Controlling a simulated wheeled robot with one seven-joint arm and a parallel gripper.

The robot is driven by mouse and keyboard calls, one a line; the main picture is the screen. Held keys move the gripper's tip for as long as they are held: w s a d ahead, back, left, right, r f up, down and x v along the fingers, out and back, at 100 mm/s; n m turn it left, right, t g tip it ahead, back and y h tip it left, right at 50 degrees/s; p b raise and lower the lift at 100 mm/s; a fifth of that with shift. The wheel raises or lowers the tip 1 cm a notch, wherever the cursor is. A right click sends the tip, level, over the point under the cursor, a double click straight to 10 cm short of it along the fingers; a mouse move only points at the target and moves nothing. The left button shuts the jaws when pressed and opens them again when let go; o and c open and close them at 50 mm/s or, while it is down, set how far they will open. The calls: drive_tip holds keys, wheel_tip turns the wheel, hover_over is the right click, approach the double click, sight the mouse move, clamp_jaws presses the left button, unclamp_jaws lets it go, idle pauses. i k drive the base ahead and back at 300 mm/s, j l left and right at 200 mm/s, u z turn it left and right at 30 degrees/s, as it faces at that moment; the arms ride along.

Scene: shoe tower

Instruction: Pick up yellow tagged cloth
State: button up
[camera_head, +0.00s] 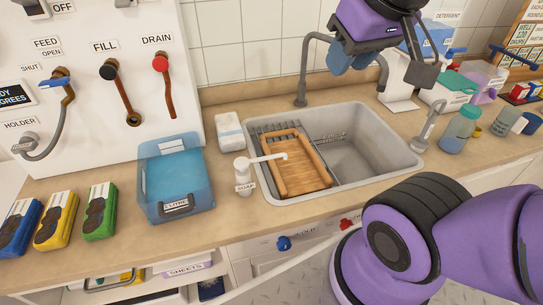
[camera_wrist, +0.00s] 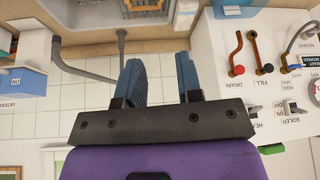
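The yellow cloth (camera_head: 57,220) lies on the counter at the far left in the head view, between a blue cloth (camera_head: 19,228) and a green cloth (camera_head: 99,211). My gripper (camera_head: 352,58) is raised high above the back of the sink, far to the right of the yellow cloth. In the wrist view, the gripper's two blue fingers (camera_wrist: 161,78) stand apart with nothing between them. The yellow cloth does not show in the wrist view.
A blue bin (camera_head: 176,186) stands right of the cloths. A soap pump (camera_head: 244,178), faucet (camera_head: 304,75) and sink (camera_head: 375,150) holding a wooden board (camera_head: 298,168) follow. A panel with levers (camera_head: 118,85) rises behind the cloths. Bottles and boxes crowd the right side.

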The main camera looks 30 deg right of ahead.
sight(53, 232)
drive_tip(key=j+z, duration=0.3)
drive_tip(key=j, duration=2.1)
